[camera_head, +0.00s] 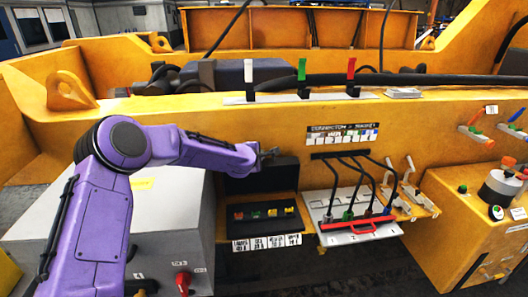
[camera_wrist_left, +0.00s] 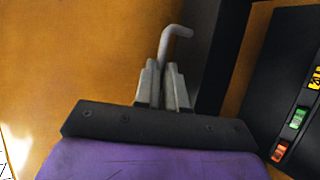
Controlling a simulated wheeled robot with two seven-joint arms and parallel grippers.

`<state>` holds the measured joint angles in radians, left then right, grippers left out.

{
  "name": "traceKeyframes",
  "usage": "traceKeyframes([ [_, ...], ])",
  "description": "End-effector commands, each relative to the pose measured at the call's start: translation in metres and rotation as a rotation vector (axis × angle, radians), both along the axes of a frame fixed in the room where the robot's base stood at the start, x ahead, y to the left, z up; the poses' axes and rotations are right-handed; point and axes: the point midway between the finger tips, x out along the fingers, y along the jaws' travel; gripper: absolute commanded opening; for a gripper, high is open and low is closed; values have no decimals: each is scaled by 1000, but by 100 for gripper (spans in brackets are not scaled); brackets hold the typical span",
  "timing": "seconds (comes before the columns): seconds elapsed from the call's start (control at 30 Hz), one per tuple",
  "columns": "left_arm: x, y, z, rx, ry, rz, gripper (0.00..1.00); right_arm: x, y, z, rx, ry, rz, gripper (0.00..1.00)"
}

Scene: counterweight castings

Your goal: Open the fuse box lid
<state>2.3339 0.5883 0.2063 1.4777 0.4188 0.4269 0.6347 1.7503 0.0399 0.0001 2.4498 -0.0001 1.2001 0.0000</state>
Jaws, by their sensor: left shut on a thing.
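The fuse box (camera_head: 285,223) is black, with several coloured fuses inside. Its black lid (camera_head: 262,178) stands raised at the back of the box, leaving the fuses uncovered. My left gripper (camera_head: 268,154) is at the lid's upper edge. In the left wrist view, my left gripper (camera_wrist_left: 163,85) is shut on a grey bent handle (camera_wrist_left: 174,42) beside the dark lid (camera_wrist_left: 222,55). The open box (camera_wrist_left: 285,85) with fuses shows at the right of that view. How the handle joins the lid is hidden. My right gripper is not in view.
A connector panel (camera_head: 350,238) with black cables and a red bar is right of the fuse box. A grey cabinet (camera_head: 175,230) with a red knob is at its left. Small levers (camera_head: 407,180) stand farther right. The yellow frame wall (camera_head: 235,125) rises behind.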

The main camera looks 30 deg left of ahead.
Motion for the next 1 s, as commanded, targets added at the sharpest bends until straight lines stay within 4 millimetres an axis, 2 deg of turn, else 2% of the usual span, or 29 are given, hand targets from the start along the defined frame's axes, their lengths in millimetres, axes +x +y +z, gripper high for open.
traceKeyframes([
  [0.03, 2, 1, 8, -2, -12, 6, 0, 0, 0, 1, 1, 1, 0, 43],
  [0.33, 5, -4, 8, -3, -13, -1, 0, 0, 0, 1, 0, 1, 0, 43],
  [0.4, 5, -4, 8, -2, -14, -2, 26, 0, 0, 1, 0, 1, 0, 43],
  [0.43, 5, -4, 8, -3, -13, -3, 35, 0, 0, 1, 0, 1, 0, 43],
  [0.77, 1, -5, 5, -2, -6, -4, 35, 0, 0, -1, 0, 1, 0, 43],
  [0.87, -10, -7, 9, -2, -7, -5, 35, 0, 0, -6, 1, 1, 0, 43],
  [1.0, -37, -14, 23, -2, -11, -6, 35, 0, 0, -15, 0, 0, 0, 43],
])
